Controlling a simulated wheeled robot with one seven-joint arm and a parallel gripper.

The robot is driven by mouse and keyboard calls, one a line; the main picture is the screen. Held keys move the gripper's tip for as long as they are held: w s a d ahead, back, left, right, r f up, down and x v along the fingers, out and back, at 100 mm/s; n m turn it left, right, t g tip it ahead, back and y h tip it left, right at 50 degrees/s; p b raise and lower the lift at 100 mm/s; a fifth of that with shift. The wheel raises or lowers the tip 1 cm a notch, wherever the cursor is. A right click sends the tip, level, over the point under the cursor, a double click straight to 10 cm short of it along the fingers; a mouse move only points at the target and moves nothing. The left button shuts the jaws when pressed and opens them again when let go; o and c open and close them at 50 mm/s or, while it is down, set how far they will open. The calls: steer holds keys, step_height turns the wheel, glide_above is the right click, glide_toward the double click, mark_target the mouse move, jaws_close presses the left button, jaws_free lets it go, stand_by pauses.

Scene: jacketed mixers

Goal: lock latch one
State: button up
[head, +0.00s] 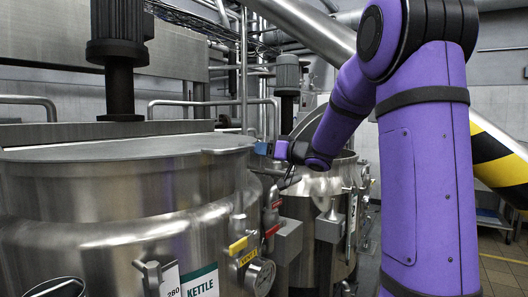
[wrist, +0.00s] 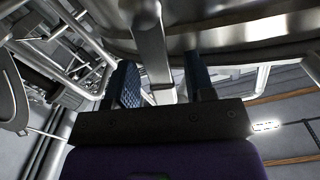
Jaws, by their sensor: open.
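My gripper (head: 268,149) is at the far right edge of the near kettle's lid (head: 120,147) in the head view. In the wrist view my gripper (wrist: 163,80) is open, with its two dark fingers apart. A metal bar (wrist: 150,45), which may be a latch handle, runs down from the kettle rim (wrist: 215,40) and ends between the fingers. I cannot tell whether the fingers touch it. A metal latch-like fitting (head: 153,277) is on the near kettle's front wall. I cannot tell which fitting is latch one.
A second mixer (head: 325,200) stands close behind the near kettle. A striped yellow-black duct (head: 497,160) is at the right. Tiled floor (head: 500,265) shows there.

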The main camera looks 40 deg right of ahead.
steer(key=v, duration=1)
steer(key=shift+c, duration=0.5)
